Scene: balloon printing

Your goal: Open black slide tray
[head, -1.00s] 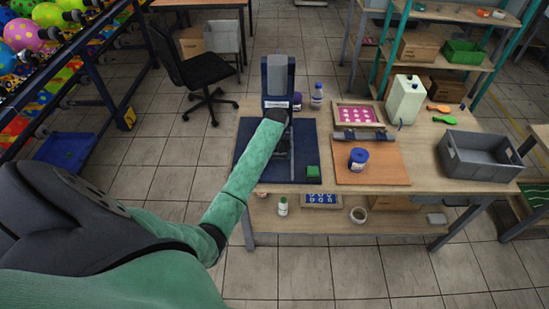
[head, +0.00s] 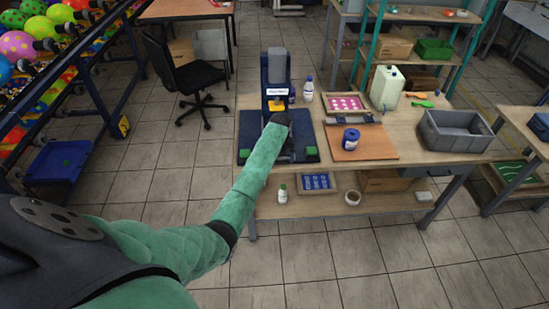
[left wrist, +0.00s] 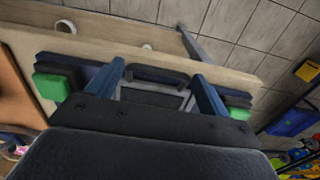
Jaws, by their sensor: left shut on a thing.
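The printing machine (head: 277,68) is a dark blue upright with a grey top and a white label. It stands on a dark blue base (head: 252,125) at the left end of the workbench, with a green block at each front corner. The black slide tray's handle (left wrist: 157,75) shows in the left wrist view between the blue fingers of my left gripper (left wrist: 160,88). The gripper is shut on this handle. In the head view my green left arm and its black wrist hide the handle and most of the tray. My right gripper is not in view.
A lower shelf holds a small bottle and a blue-patterned tray. A chair (head: 185,75) and balloon rack stand left.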

